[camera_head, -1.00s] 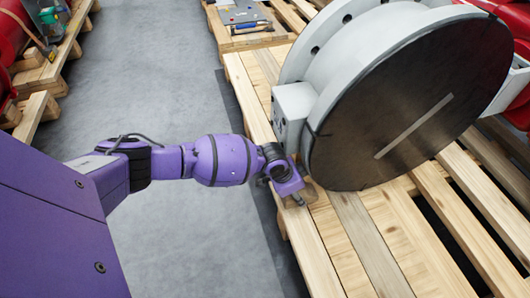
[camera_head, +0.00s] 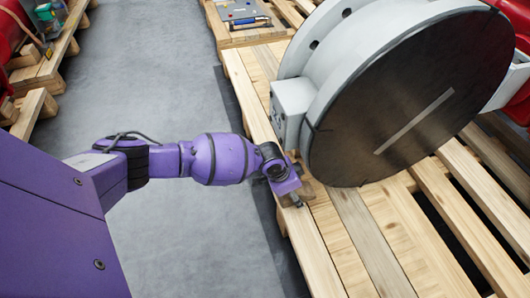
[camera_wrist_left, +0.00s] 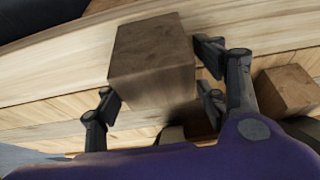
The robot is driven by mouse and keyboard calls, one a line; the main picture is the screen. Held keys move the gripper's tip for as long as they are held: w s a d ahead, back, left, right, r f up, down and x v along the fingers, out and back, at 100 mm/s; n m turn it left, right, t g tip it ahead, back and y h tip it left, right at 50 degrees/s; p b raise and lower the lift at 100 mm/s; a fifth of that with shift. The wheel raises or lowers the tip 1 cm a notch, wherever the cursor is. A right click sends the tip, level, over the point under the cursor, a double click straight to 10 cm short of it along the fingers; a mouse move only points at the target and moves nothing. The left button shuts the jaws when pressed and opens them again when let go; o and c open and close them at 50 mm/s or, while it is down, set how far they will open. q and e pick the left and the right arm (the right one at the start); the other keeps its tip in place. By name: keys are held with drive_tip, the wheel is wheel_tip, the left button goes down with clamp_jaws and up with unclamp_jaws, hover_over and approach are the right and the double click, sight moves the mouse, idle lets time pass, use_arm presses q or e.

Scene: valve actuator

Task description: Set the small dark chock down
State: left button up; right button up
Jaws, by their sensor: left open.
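A small brown-grey block (camera_wrist_left: 150,62), which looks like the chock, is between the fingers of my left gripper (camera_wrist_left: 165,85) in the left wrist view. The fingers stand open on either side of it; I cannot tell whether either touches it. The block appears to be at the pallet boards, though its underside is hidden. In the head view my left gripper (camera_head: 292,196) is low over the pallet's left edge, just below the big valve's round disc. There the block cannot be told apart clearly from the gripper. My right gripper is not in view.
A second brown block (camera_wrist_left: 288,90) lies right of the fingers in the wrist view. The large grey valve (camera_head: 420,100) with its dark disc rests on the slatted pallet (camera_head: 355,235). Grey floor (camera_head: 190,70) is clear to the left. Another pallet (camera_head: 45,75) stands at upper left.

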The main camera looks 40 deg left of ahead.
use_arm(q)
drive_tip(key=p+v, duration=0.6)
drive_tip(key=v, duration=0.5)
drive_tip(key=shift+r, duration=0.4)
drive_tip(key=shift+s+a+r, duration=0.1)
drive_tip(key=shift+s+r, duration=0.05)
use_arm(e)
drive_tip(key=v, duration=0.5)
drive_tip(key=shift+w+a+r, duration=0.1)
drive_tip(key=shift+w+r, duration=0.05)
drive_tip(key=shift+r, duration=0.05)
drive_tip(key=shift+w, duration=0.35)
